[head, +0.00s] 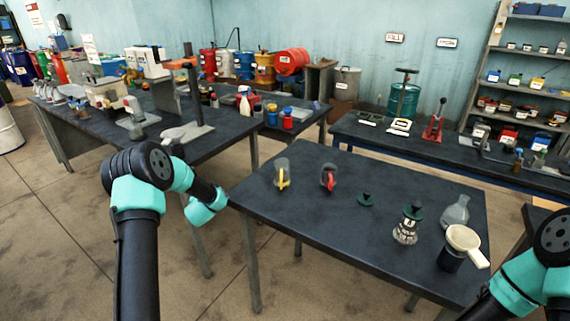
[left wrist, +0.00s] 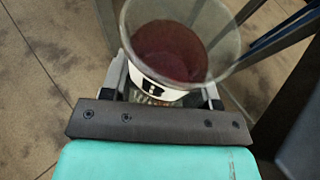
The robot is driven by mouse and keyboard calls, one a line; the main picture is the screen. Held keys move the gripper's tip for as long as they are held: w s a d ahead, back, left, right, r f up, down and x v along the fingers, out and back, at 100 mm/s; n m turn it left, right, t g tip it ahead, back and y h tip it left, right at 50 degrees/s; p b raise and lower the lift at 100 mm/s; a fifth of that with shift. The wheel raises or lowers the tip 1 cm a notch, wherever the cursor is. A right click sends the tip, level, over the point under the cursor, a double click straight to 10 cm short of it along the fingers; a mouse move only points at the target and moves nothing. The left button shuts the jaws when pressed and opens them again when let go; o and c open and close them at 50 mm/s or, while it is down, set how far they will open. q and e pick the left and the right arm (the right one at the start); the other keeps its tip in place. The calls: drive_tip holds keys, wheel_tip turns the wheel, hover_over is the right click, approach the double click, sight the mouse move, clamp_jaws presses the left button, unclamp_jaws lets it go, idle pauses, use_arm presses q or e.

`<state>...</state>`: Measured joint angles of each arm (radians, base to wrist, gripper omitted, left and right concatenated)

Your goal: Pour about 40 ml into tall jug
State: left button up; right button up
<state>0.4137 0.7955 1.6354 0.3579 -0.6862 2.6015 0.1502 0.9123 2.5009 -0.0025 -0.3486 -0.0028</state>
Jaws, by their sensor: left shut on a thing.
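In the left wrist view, my left gripper (left wrist: 162,96) is shut on a clear vessel (left wrist: 226,50) with a white label band, holding dark red liquid (left wrist: 168,52). In the head view, the left arm reaches over the floor just left of the near table; its fingers and the vessel are not clearly visible there. On that table stand a clear jug with a yellow handle (head: 282,175) and a clear jug with a red handle (head: 328,177). I cannot tell which one is the tall jug. Only part of my right arm shows at lower right; its gripper is out of view.
The near table (head: 330,225) also holds a green stopper (head: 365,200), a glass bottle with a green top (head: 406,230), a clear flask (head: 456,213) and a dark container with a cream funnel (head: 464,240) at the right. The table's front left is clear.

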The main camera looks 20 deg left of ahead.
use_arm(q)
drive_tip(key=shift+w+a+r, duration=0.4)
drive_tip(key=shift+a+r, duration=0.25)
drive_tip(key=shift+r, duration=0.2)
drive_tip(key=shift+w+d+r+h, duration=0.3)
drive_tip(key=shift+w+d+r, duration=0.1)
drive_tip(key=shift+w+r, duration=0.1)
drive_tip(key=w+d+r+m+h, duration=0.1)
drive_tip(key=w+d+r, duration=0.1)
drive_tip(key=d, duration=0.4)
drive_tip(key=w+d+r+m+t+h, duration=0.1)
drive_tip(key=w+d+r+m+h, duration=0.1)
drive_tip(key=w+d, duration=0.3)
drive_tip(key=w+d+r+m+t+h, duration=0.1)
drive_tip(key=w+d+r+m+h, duration=0.1)
drive_tip(key=d, duration=0.7)
drive_tip(key=shift+w+r, duration=0.1)
drive_tip(key=shift+w, duration=0.7)
drive_tip(key=shift+a, duration=0.1)
